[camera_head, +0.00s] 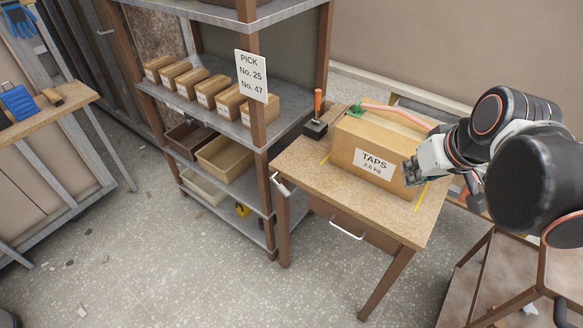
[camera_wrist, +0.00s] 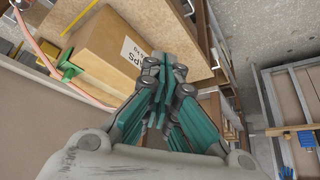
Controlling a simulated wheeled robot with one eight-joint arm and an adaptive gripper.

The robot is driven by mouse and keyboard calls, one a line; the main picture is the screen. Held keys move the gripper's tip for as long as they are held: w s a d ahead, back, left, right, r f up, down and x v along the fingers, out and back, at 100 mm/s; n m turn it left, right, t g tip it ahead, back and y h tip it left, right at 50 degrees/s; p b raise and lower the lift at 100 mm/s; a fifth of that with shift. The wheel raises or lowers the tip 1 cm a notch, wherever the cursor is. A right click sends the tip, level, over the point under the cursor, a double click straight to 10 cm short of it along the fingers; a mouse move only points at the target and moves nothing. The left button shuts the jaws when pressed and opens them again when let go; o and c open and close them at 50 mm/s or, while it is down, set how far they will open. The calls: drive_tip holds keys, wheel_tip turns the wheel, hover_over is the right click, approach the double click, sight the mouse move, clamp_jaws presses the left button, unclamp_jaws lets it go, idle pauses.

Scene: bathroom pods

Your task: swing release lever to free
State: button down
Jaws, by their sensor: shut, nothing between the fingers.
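A lever with an upright orange handle (camera_head: 318,103) stands on a dark block (camera_head: 315,129) at the table's back left corner. A cardboard box labelled TAPS (camera_head: 352,145) sits on the wooden table (camera_head: 318,183), right of the lever. My gripper (camera_head: 409,172) is beside the box's right end, away from the lever. In the wrist view its green-padded fingers (camera_wrist: 158,108) are together and empty, with the box (camera_wrist: 105,48) just past them. I cannot tell whether they touch the box. I cannot make out the orange handle in the wrist view.
A pink hose (camera_head: 398,110) with a green fitting (camera_head: 355,110) runs along the box's back. A small metal handle (camera_head: 279,183) is at the table's left edge. A shelf rack with small boxes (camera_head: 228,101) stands left. A workbench (camera_head: 45,118) is far left. Open floor lies in front.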

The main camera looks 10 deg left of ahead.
drive_tip(key=w+a+f+n+g+y+p, duration=0.2)
drive_tip(key=w+a+f+n, duration=0.3)
drive_tip(key=w+a, duration=0.6)
drive_tip(key=n+g+y+p, duration=0.2)
drive_tip(key=n+g, duration=0.1)
drive_tip(key=n, duration=0.2)
approach(283, 186)
drive_tip(key=b+x, duration=0.5)
drive_tip(key=x, duration=0.2)
drive_tip(key=shift+a+f+b, duration=0.15)
drive_tip(key=shift+f+b, duration=0.35)
drive_tip(key=shift+b, duration=0.15)
drive_tip(key=shift+r, duration=0.15)
